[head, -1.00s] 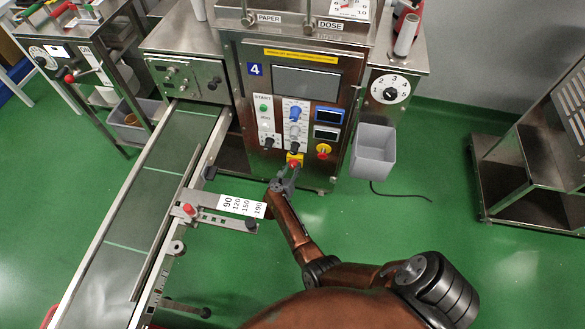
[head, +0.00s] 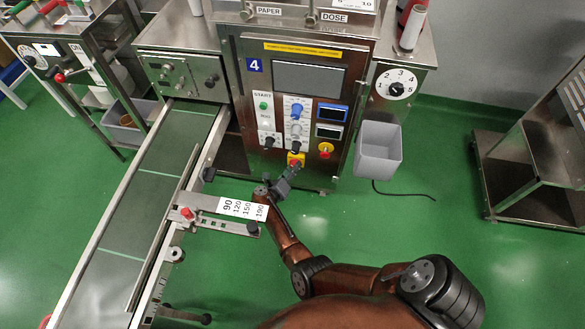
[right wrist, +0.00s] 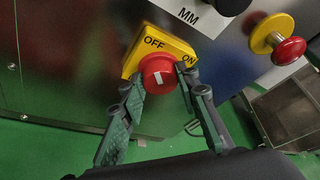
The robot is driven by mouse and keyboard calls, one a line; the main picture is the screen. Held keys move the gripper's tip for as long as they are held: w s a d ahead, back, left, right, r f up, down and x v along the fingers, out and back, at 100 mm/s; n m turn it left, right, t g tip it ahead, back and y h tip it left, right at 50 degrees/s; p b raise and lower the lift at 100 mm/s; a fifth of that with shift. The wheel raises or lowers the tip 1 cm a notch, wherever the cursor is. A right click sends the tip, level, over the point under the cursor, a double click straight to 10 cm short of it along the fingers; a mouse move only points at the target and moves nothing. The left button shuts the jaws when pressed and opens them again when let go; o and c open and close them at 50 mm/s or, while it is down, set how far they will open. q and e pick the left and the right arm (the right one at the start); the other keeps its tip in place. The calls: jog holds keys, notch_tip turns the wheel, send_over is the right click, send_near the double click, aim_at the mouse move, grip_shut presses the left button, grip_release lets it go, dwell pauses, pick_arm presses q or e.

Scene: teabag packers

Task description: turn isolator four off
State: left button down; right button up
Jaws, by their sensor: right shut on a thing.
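Isolator four is a red knob (right wrist: 158,77) on a yellow plate (right wrist: 139,61) marked OFF and ON, low on the front of the machine labelled 4 (head: 254,66). The yellow plate also shows in the head view (head: 296,158). My right gripper (right wrist: 161,88) is shut on the red knob, a finger on either side. The knob's short white mark runs nearly upright in the right wrist view, roughly in line with OFF. In the head view my right gripper (head: 283,184) is just below the plate and tilted. My left gripper is out of view.
A yellow-backed red button (right wrist: 288,49) sits beside the isolator. Black and blue knobs (head: 296,110) are above it. A grey bin (head: 378,150) hangs at right. A conveyor (head: 160,190) with a size scale (head: 243,208) runs at left.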

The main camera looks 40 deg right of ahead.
jog(key=shift+w+a, duration=0.15)
jog(key=o, duration=0.9)
jog(key=shift+o, duration=1.3)
